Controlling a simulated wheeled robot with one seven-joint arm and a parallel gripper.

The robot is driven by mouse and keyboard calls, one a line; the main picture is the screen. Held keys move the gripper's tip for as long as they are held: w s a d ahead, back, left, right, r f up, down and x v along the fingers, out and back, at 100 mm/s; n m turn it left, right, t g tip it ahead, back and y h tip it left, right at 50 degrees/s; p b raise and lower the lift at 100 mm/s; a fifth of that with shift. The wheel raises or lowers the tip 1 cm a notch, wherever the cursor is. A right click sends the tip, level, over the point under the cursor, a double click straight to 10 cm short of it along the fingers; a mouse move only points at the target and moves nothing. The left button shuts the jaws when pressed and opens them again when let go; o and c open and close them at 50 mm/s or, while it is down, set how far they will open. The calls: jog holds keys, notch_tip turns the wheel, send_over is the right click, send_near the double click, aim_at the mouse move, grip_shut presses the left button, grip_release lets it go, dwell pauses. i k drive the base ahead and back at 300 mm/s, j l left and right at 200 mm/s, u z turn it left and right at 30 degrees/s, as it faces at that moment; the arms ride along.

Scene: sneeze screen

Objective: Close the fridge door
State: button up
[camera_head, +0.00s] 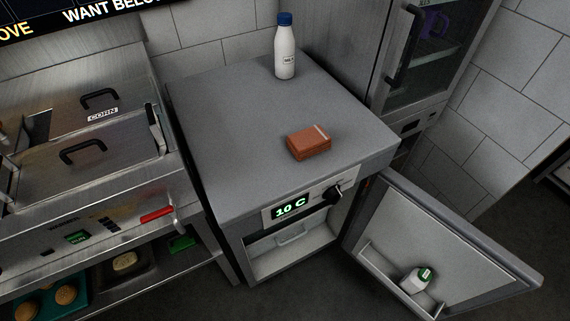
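The fridge (235,205) is a grey counter-height unit with a green "10 C" display and a black knob on its front. Its door (440,235) stands wide open, swung out to the right. The door's inner side faces the camera, and a white bottle with a green cap (418,279) sits in its door shelf. Part of the fridge's inside shows below the display, with a pale drawer or shelf in it. The door's outer side and any handle are hidden. My gripper is not in view.
A milk bottle with a blue cap (285,50) and a reddish-brown box (309,142) stand on the fridge top. A steel counter unit (90,175) is at the left. A tall glass-door cabinet (425,50) stands behind the open door. Dark floor lies in front.

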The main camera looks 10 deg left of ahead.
aim_at(397, 227)
jog(key=i+l, duration=0.1)
jog(key=i, duration=0.45)
jog(key=i+l+z, duration=0.1)
jog(key=i, duration=0.4)
